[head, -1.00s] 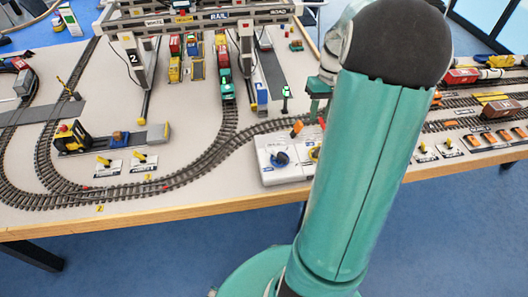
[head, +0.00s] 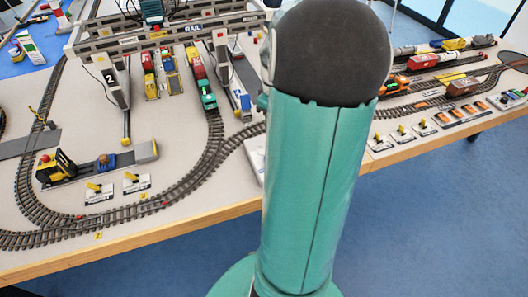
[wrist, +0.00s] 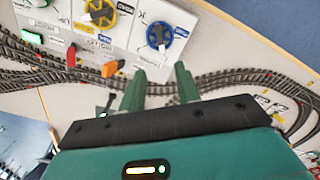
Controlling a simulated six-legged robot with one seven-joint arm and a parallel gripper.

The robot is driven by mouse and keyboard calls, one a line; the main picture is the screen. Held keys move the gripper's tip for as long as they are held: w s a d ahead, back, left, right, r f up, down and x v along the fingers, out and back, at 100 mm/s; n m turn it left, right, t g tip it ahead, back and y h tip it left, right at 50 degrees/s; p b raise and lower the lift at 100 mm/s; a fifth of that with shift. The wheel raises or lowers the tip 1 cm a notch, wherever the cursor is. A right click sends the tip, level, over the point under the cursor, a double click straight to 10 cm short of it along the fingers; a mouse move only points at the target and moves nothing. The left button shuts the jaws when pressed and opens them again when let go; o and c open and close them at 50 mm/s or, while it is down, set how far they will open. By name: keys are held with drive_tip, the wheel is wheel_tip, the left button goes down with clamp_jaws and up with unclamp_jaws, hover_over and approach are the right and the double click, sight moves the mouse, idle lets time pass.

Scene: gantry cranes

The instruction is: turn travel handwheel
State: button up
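Two handwheels show at the top of the wrist view, on white control panels: a yellow one (wrist: 101,13) and a blue one (wrist: 159,35). The print beside them is too small and tilted to tell which is the travel handwheel. My gripper (wrist: 159,82) is open and empty. Its two green fingers point toward the panel, just short of the blue wheel in the picture, and touch nothing that I can see. In the head view my arm hides the wheels and my gripper; only the left edge of the white panel (head: 256,157) shows.
Model track (wrist: 235,80) runs past my fingers. In the head view, the gantry crane (head: 190,32) stands at the back, a yellow forklift (head: 56,167) at left, and small yellow levers (head: 401,130) at right.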

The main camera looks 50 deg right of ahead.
wheel_tip(320, 180, down, 14)
drive_tip(key=shift+a+r, duration=0.1)
drive_tip(key=shift+r, duration=0.05)
idle(0.4)
drive_tip(key=shift+c, duration=0.4)
clamp_jaws()
